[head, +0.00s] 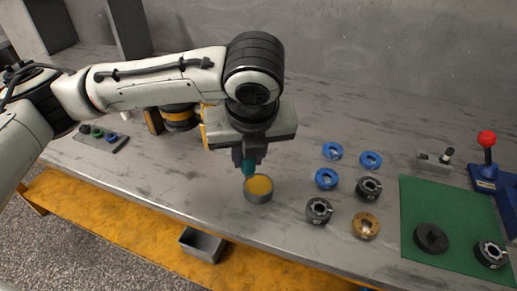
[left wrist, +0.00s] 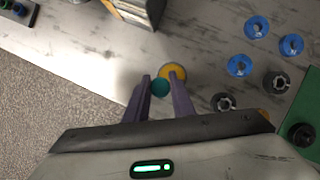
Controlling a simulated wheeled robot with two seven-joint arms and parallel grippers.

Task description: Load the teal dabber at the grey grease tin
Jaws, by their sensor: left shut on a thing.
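The grey grease tin (head: 258,195) stands on the bench near its front edge, with yellow-orange grease (head: 260,185) inside. My left gripper (head: 249,158) is shut on the teal dabber (head: 248,168) and points down just above and to the left of the tin's rim in the head view. In the left wrist view the dabber (left wrist: 160,87) sits between the two fingers, with the tin's yellow grease (left wrist: 174,73) just beyond it. I cannot tell whether the dabber touches the tin. My right gripper is not in view.
Blue rings (head: 327,178), dark rings (head: 319,210) and a brass-coloured ring (head: 366,225) lie to the right. A green mat (head: 450,215) with dark parts and a red-knobbed lever press (head: 486,150) is further right. A small rack (head: 101,136) stands at the left. A grey bin (head: 203,244) is below the front edge.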

